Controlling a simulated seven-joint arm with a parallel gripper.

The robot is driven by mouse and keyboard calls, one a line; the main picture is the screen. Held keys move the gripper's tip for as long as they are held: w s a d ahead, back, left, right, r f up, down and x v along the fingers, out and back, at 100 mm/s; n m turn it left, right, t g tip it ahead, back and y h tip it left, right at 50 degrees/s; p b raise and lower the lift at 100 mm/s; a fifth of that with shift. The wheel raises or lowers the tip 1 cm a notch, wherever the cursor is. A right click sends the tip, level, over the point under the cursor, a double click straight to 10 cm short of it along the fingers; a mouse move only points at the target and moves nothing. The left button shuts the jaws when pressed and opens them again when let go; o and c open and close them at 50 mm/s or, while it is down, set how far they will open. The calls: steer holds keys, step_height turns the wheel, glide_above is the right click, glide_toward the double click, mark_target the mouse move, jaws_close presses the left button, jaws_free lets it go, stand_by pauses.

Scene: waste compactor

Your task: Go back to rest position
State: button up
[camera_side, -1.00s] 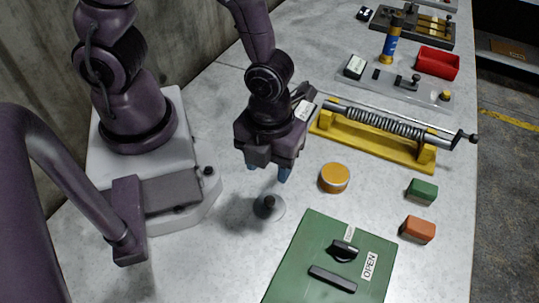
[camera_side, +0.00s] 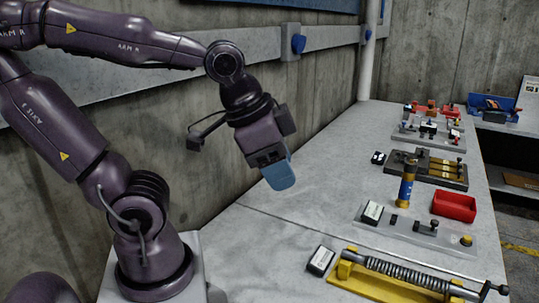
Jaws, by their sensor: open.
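One finger largely hides the other from this angle. The grey worktop lies below it, and nothing touches it.
A spring on a yellow stand (camera_side: 389,281) is at the front right. Behind it are a grey plate (camera_side: 389,231), a blue and yellow cylinder (camera_side: 407,184), a red tray (camera_side: 454,206) and a dark fixture (camera_side: 438,174). A concrete wall (camera_side: 180,130) rises behind my arm.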

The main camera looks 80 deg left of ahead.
steer(key=r+n, duration=0.1)
steer(key=s+a+n, duration=0.1)
steer(key=shift+s+r+n+t, duration=0.1)
steer(key=shift+r+n+t, duration=0.2)
steer(key=shift+r, duration=0.1)
